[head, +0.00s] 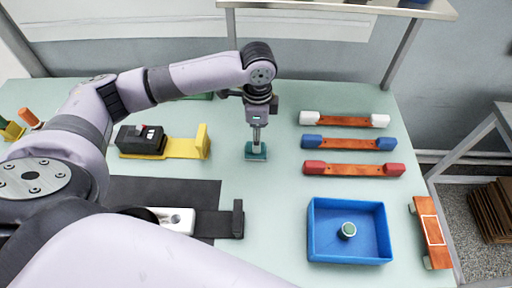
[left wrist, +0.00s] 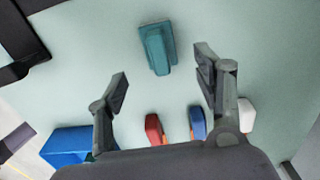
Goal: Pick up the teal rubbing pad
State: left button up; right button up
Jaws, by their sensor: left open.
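The teal rubbing pad (head: 256,153) lies on the pale green table near the middle, below my left gripper (head: 257,132). In the left wrist view the teal pad (left wrist: 157,48) shows a flat base with a raised, narrower grip. My left gripper (left wrist: 163,80) is open there, its two fingers apart with nothing between them. The pad appears beyond the fingertips, roughly in line with the gap. From the head view I cannot tell the exact height of the fingertips over the pad. My right gripper does not show.
Bars with white (head: 345,120), blue (head: 349,142) and red (head: 354,169) ends lie to the right. A blue tray (head: 318,248) holds a small round piece. A yellow holder (head: 183,148) with a black block stands left. A dark mat (head: 140,190) lies at front left.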

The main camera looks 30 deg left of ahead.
pick_arm(q)
notch_tip(320, 180, down, 2)
jog(key=shift+f, duration=0.15)
jog(key=shift+s+a+f+p, duration=0.1)
jog(key=shift+f+p, duration=0.2)
notch_tip(320, 180, down, 4)
jog(key=shift+a+f+p, duration=0.1)
jog(key=shift+f+p, duration=0.15)
jog(key=shift+p, duration=0.2)
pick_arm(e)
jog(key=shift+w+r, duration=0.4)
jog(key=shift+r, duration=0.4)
pick_arm(q)
jog(key=shift+r, duration=0.1)
jog(key=c, duration=1.3)
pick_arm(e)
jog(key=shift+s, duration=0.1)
